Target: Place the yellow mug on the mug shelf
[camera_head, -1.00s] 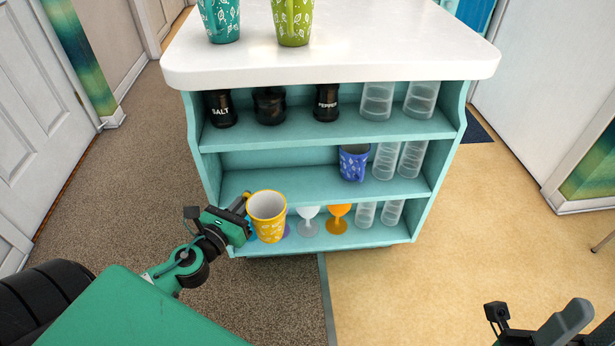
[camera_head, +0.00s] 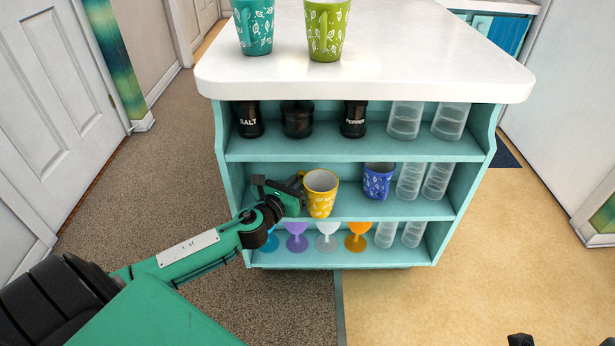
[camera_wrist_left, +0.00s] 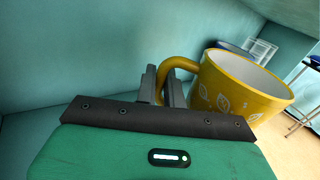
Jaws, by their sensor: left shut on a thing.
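The yellow mug (camera_head: 320,194) with white leaf prints is upright at the middle shelf (camera_head: 350,205), on its left part. My left gripper (camera_head: 299,190) is shut on the mug's handle from the left. In the left wrist view the gripper's fingers (camera_wrist_left: 162,84) close around the yellow handle, and the mug's body (camera_wrist_left: 243,85) is right of them. I cannot tell whether the mug's base touches the shelf. The blue mug (camera_head: 378,181) stands on the same shelf to its right. Only a small dark piece of my right arm shows at the bottom edge.
Clear glasses (camera_head: 410,182) stand right of the blue mug. The shelf above holds black salt (camera_head: 250,120) and pepper (camera_head: 353,120) shakers and a dark jar. Teal and green mugs stand on the white countertop (camera_head: 420,60).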

